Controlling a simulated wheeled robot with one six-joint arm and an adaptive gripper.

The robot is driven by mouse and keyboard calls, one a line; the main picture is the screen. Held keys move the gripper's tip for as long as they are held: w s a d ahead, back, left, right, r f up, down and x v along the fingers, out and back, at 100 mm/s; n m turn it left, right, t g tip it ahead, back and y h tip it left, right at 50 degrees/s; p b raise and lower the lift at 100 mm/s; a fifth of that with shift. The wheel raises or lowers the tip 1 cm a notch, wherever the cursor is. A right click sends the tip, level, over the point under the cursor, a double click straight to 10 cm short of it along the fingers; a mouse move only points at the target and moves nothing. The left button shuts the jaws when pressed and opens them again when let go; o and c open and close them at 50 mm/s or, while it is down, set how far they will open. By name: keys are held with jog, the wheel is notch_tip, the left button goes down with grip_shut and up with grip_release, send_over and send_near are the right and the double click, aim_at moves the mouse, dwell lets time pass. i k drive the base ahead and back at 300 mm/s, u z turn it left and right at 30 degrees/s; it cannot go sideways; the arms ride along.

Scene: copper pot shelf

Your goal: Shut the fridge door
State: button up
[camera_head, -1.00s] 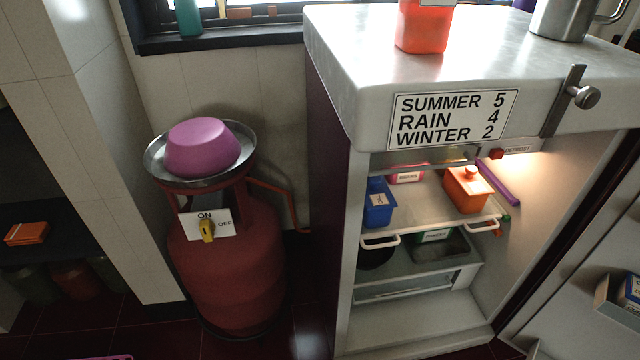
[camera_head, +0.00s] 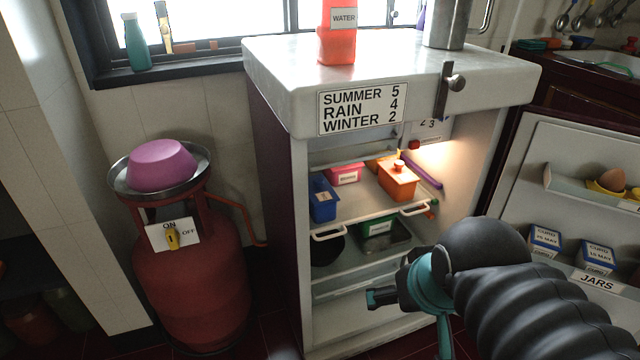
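The fridge (camera_head: 272,190) stands in the middle with its lit inside showing. Its door (camera_head: 528,140) is swung wide open to the right, with its inner shelves facing me. The door holds an egg tray (camera_head: 565,180) and curd boxes (camera_head: 597,256). My gripper (camera_head: 405,305) is low in front of the fridge opening, left of the door, and seems apart from it. Its fingers are partly hidden by my dark arm, so I cannot tell whether they are open or shut. The arm also covers the door's lower left part.
A red gas cylinder (camera_head: 190,285) with a purple bowl (camera_head: 161,165) in a pan stands left of the fridge. An orange water bottle (camera_head: 338,35) and a steel jug (camera_head: 447,25) stand on the fridge top. Boxes sit inside, including a blue one (camera_head: 323,200). A sink counter (camera_head: 560,75) is behind the door.

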aim_at(549, 155)
jog(key=z, duration=1.3)
